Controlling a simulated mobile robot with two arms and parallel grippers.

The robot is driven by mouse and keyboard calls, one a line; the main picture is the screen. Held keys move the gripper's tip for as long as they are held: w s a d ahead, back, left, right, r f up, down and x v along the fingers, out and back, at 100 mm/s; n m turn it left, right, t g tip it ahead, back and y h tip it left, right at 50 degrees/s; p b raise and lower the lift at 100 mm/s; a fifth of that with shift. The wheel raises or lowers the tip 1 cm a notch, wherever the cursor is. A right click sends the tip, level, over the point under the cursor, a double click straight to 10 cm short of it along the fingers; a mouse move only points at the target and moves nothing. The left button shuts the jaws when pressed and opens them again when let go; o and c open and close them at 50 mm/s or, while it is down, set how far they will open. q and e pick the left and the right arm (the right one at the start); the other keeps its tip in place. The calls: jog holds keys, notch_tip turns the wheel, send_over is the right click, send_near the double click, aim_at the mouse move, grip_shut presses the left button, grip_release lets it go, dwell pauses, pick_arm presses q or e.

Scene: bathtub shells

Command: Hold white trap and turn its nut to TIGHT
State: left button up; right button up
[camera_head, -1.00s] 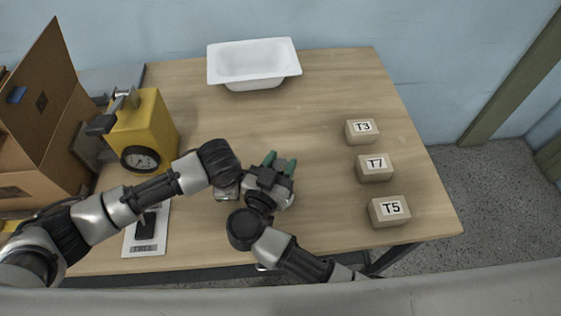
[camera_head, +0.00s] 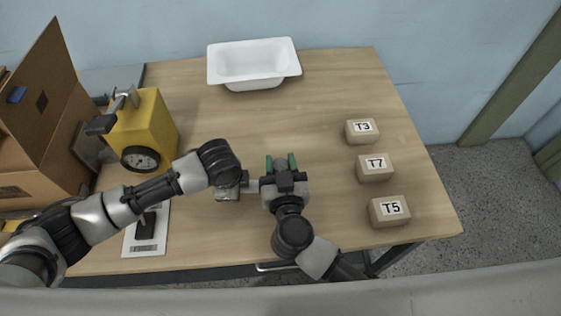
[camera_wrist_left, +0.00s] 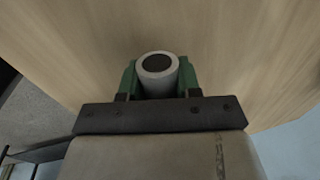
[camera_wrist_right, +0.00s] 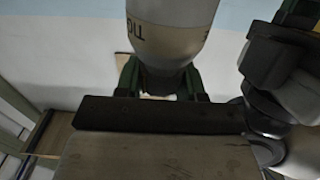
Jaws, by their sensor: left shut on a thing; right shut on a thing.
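The white trap (camera_wrist_right: 172,20) is a pale body in the right wrist view, with a beige band that carries dark, partly cut-off lettering. Its narrower end lies between the green fingers of my right gripper (camera_wrist_right: 163,80), which is shut on it; in the head view this gripper (camera_head: 281,163) is right of my left one. In the left wrist view, a round white pipe end (camera_wrist_left: 158,64) with a dark opening sits between the fingers of my left gripper (camera_wrist_left: 158,80), shut on it. In the head view a short pale piece (camera_head: 253,186) shows between the grippers. I cannot make out the nut's mark clearly.
A white basin (camera_head: 254,64) stands at the back. Blocks T3 (camera_head: 361,132), T7 (camera_head: 375,168) and T5 (camera_head: 390,212) line the right side. A yellow gauge box (camera_head: 150,125), a cardboard box (camera_head: 45,110) and a printed card (camera_head: 146,248) are at left.

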jog(key=shift+n+g+y, duration=0.4)
jog(key=shift+n+y, duration=0.6)
jog(key=shift+y, duration=0.55)
jog(key=shift+n+g+y, duration=0.4)
jog(key=shift+n+y, duration=0.6)
jog(key=shift+y, duration=0.55)
jog(key=o, duration=0.9)
jog(key=shift+o, duration=0.2)
jog(key=v, duration=1.2)
jog(key=shift+d, duration=0.15)
